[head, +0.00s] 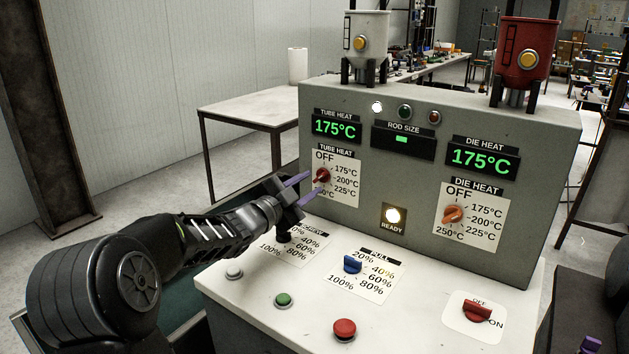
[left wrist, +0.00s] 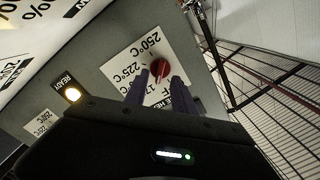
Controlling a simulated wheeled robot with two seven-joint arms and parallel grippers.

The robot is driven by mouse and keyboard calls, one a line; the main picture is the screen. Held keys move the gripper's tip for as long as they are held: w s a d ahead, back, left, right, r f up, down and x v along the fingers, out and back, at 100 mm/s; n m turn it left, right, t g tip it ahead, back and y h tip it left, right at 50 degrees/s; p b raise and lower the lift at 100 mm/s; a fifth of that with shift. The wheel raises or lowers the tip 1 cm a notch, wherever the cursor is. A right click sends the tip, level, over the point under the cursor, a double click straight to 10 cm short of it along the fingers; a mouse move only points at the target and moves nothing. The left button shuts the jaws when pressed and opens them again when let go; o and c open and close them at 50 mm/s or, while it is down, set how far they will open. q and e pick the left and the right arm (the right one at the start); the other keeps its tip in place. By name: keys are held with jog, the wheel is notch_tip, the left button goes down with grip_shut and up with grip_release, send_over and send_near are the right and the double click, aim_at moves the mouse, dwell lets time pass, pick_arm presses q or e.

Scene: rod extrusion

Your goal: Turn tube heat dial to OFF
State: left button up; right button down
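The tube heat dial (head: 322,175) is a red knob on a white label on the machine's upright panel, under the display reading 175°C. In the head view its pointer seems to aim toward the lower left. My left gripper (head: 308,187) is in front of the dial with its purple fingers apart and nothing between them. In the left wrist view the red dial (left wrist: 160,68) is just beyond the open fingertips (left wrist: 160,72). I cannot tell whether a finger touches it. Only a purple part of my right gripper (head: 588,345) shows at the lower right corner.
The orange die heat dial (head: 453,214) and lit READY lamp (head: 393,215) are to the right. Below are the blue pull dial (head: 352,264), a green button (head: 283,299), a red button (head: 344,329) and a red power switch (head: 478,312). The dark screw dial (head: 284,237) lies under my left gripper.

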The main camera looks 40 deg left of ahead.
aim_at(318, 179)
pick_arm(q)
jog(key=shift+w, duration=1.5)
jog(key=shift+c, duration=0.4)
grip_shut()
